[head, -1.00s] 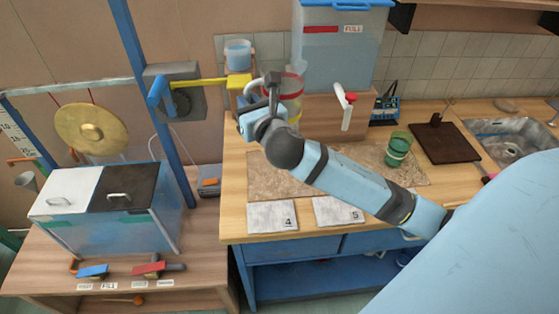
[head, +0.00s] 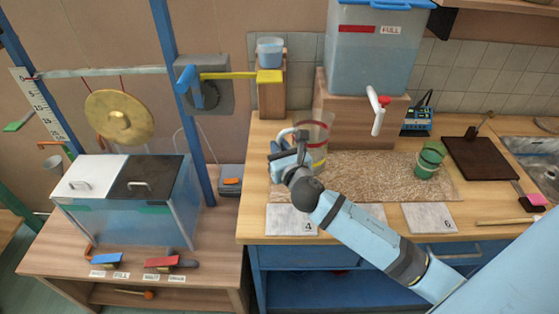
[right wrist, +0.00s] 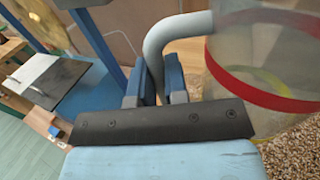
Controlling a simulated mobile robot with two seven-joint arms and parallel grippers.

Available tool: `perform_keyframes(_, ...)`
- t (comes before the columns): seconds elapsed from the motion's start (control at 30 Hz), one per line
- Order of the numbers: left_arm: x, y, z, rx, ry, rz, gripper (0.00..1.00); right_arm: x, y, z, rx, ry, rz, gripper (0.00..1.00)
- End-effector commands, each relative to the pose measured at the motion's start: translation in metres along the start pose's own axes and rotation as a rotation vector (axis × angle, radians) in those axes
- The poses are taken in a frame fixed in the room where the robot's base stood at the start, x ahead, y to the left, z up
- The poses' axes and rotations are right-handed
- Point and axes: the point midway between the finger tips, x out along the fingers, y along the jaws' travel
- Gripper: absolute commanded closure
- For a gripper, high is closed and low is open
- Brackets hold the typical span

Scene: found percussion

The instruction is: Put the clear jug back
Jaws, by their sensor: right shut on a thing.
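The clear jug (head: 318,132), with a red band, a yellow band and a grey handle, is upright over the left end of the speckled mat. It also shows in the right wrist view (right wrist: 262,55). My right gripper (head: 291,150) is shut on the jug's grey handle (right wrist: 165,42), from the left side of the jug. In the right wrist view, the handle runs down between the gripper's fingers (right wrist: 160,84). The jug's base is partly hidden, and I cannot tell whether it touches the mat. My left gripper is not in view.
The speckled mat (head: 385,180) has free room to the right, up to a green cup (head: 430,158). A tank (head: 375,60) with a white tap (head: 377,115) stands behind on a wooden block. Numbered tiles (head: 291,220) lie along the front.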

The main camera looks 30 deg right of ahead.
Motion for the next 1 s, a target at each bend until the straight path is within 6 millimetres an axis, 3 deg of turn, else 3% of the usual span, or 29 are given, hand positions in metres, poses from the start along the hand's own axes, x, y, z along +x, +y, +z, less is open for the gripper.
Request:
perform_keyframes(0.23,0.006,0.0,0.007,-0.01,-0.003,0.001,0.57,-0.001,0.0,-0.037,0.001,0.002,-0.001,1.0)
perform_keyframes(0.63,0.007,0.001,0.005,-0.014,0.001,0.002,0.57,0.0,0.0,-0.042,0.0,0.001,0.001,1.0)
perform_keyframes(0.67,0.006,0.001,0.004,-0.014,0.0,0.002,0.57,0.0,0.0,-0.042,0.001,0.001,0.001,0.79)
perform_keyframes(0.73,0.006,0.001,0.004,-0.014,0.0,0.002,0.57,0.0,0.0,-0.041,0.001,0.001,0.001,0.63)
perform_keyframes(1.0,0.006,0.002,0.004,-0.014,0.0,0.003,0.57,0.0,0.0,-0.041,0.0,0.001,0.0,0.61)
